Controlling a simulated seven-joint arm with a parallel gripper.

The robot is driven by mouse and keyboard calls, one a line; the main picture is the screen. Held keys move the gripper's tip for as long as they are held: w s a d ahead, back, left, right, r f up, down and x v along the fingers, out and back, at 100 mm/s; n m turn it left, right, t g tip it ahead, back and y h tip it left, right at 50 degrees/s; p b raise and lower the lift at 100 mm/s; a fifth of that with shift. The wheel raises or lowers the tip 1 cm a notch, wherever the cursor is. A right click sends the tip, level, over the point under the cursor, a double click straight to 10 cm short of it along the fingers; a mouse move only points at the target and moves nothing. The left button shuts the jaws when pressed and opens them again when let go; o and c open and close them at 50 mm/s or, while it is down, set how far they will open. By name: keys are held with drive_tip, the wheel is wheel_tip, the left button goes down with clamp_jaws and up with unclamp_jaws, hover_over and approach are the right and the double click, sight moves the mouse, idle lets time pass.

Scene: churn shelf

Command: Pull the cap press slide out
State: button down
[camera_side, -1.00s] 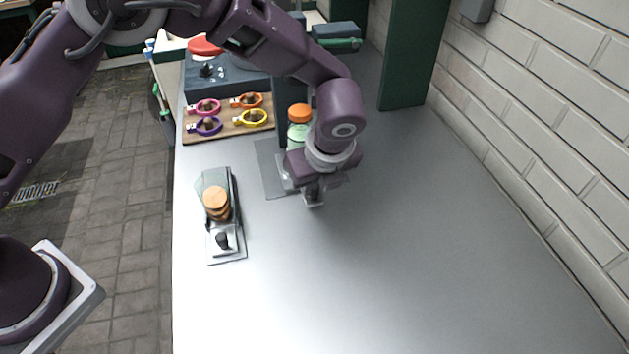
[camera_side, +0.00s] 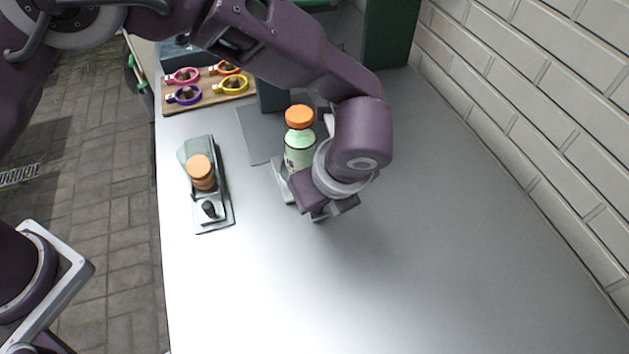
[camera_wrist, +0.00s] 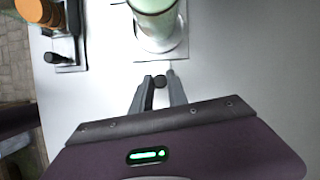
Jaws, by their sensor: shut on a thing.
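The cap press slide (camera_side: 282,183) is a pale metal plate with a green bottle (camera_side: 299,151) standing upright on it; the bottle has an orange cap. In the wrist view the slide (camera_wrist: 176,52) shows under the green bottle (camera_wrist: 154,22). My gripper (camera_side: 318,214) is at the slide's near end. In the wrist view its fingers (camera_wrist: 159,86) are shut on a small dark knob (camera_wrist: 160,80) at that end. In the side view my wrist hides the knob and part of the slide. The press's dark column (camera_side: 271,97) stands behind the bottle, with a grey base plate (camera_side: 252,137) beside it.
A cap holder (camera_side: 217,217) with stacked orange caps (camera_side: 201,169) and a black knob (camera_side: 209,208) stands to the left. A wooden board (camera_side: 205,99) with several coloured rings lies behind it. The counter's front and right are clear; a brick wall (camera_side: 540,110) bounds the right.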

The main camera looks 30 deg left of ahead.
drive_tip(key=shift+d, duration=0.1)
drive_tip(key=c, duration=1.3)
unclamp_jaws()
drive_tip(key=v, duration=0.7)
drive_tip(key=shift+r, duration=0.1)
